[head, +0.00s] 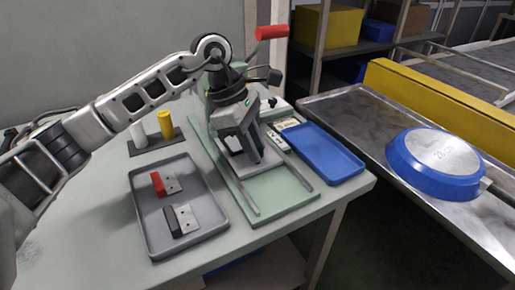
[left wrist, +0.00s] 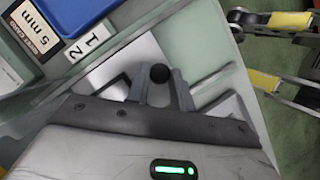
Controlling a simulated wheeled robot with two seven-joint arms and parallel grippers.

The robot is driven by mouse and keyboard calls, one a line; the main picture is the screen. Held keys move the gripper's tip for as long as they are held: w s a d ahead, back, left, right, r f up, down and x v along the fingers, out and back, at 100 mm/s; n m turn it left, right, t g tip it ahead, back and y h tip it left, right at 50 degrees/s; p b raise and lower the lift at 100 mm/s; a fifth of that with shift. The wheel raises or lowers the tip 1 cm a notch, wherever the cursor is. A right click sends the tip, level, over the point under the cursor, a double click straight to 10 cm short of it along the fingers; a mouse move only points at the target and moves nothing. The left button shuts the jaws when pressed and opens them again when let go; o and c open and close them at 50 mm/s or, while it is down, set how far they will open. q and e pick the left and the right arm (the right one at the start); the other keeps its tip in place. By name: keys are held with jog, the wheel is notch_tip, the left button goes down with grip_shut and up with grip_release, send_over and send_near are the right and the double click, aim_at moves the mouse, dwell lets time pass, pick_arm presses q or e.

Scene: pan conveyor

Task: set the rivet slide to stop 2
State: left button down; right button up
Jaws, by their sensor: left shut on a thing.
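The rivet slide's black round knob (left wrist: 160,73) sits between the fingers of my left gripper (left wrist: 158,92) in the left wrist view; the gripper is shut on it. In the head view my left gripper (head: 250,160) is low over the pale green press base (head: 272,190) and hides the knob. White number plates 2 (left wrist: 75,52) and 1 (left wrist: 95,37) lie beside the slide, up and left of the knob in the wrist view. I cannot tell exactly which stop the slide stands at.
The press's red handle (head: 271,33) rises behind my left arm. A blue tray (head: 318,152) lies right of the base. A grey tray (head: 150,227) holds a red-ended and a black-ended piece. White and yellow cylinders (head: 166,125) stand behind. A blue pan (head: 437,165) is on the conveyor.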

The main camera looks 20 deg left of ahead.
pick_arm(q)
jog(key=c, duration=1.2)
grip_release()
jog(key=shift+c, duration=0.2)
jog(key=v, duration=1.6)
jog(key=shift+p, duration=0.4)
jog(key=shift+o, duration=0.2)
